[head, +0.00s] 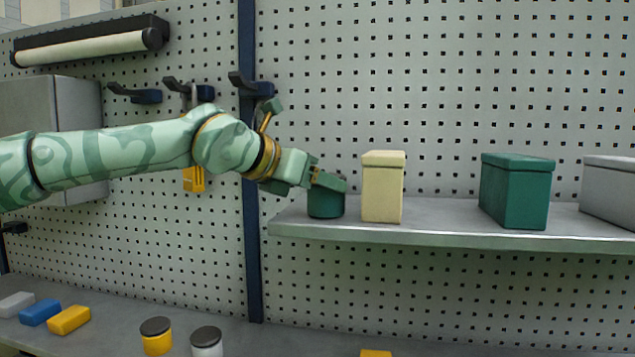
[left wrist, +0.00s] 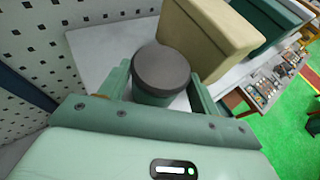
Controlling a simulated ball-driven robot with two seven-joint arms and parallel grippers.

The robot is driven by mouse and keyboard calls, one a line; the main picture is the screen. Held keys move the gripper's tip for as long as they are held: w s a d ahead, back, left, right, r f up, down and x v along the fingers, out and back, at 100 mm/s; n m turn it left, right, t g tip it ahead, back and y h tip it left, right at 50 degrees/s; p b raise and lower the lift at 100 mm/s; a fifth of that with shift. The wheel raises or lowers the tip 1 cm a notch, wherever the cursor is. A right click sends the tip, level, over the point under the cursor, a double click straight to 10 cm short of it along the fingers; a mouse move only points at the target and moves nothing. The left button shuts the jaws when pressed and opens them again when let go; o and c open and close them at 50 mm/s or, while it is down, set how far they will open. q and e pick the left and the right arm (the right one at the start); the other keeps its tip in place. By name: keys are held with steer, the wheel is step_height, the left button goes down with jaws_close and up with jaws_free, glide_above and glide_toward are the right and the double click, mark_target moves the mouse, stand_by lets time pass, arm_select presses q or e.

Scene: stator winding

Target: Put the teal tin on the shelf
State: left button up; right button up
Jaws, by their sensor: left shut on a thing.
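The teal tin (head: 325,203) with a dark lid stands upright at the left end of the grey shelf (head: 440,232), looking level with its top. My left gripper (head: 328,183) reaches in from the left and is shut on the tin. In the left wrist view the tin (left wrist: 160,77) sits between the two fingers (left wrist: 157,92), its dark lid facing the camera. Whether the tin's base touches the shelf is hard to tell. My right gripper is not in view.
A cream box (head: 382,188) stands just right of the tin. A green box (head: 516,190) and a grey box (head: 610,187) are farther right. Below, a workbench (head: 270,335) holds a yellow tin (head: 156,337), a white tin (head: 206,343) and small blocks. Pegboard stands behind.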

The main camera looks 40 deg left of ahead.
arm_select(q)
steer(key=o, duration=0.8)
steer(key=shift+f, duration=0.15)
steer(key=o, duration=0.4)
steer(key=shift+o, duration=0.2)
steer(key=shift+r, duration=0.2)
steer(key=shift+s+r, duration=0.1)
steer(key=shift+s, duration=0.2)
steer(key=b+v, duration=0.3)
steer(key=v, duration=0.8)
steer(key=shift+s, duration=0.2)
steer(key=shift+w, duration=0.1)
